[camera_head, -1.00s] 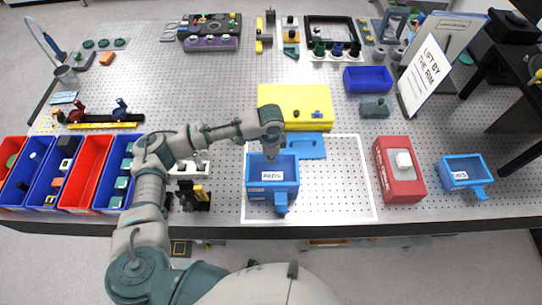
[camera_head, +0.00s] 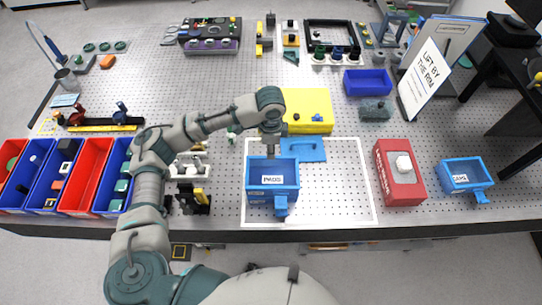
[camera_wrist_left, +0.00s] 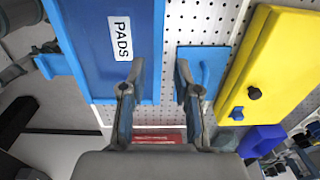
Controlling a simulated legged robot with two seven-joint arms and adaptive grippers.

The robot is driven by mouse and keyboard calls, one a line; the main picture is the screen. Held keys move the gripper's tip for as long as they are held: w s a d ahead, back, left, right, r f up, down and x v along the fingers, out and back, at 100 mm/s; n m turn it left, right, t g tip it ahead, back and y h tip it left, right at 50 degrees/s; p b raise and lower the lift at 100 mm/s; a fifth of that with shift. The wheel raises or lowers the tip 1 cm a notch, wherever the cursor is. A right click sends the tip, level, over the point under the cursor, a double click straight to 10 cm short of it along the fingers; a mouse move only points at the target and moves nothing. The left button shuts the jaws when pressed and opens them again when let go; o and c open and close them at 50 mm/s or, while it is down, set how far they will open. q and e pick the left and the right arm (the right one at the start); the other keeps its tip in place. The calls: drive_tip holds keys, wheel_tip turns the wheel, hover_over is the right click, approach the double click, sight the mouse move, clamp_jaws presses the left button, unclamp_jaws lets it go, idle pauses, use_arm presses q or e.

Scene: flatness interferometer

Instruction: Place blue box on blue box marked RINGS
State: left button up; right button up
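A blue box labelled PADS (camera_head: 258,193) stands inside the white outline on the bench, its handle toward the front edge. No RINGS label can be read; whether another box is under the PADS box I cannot tell. My left gripper (camera_head: 270,153) points down at the back wall of the PADS box. In the left wrist view its fingers (camera_wrist_left: 157,75) are apart, with the edge of the PADS box (camera_wrist_left: 90,40) between them and nothing visibly pinched. Another blue box (camera_head: 464,173) with a hard-to-read label stands at the right. My right gripper is out of view.
A flat blue piece (camera_head: 306,150) and a yellow block (camera_head: 308,108) lie behind the PADS box. A red box (camera_head: 398,180) stands to its right. Red and blue bins (camera_head: 85,175) line the left. The outlined area right of the box is clear.

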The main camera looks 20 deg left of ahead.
use_arm(q)
wheel_tip(320, 180, up, 4)
drive_tip(key=shift+r, duration=0.2)
idle(0.4)
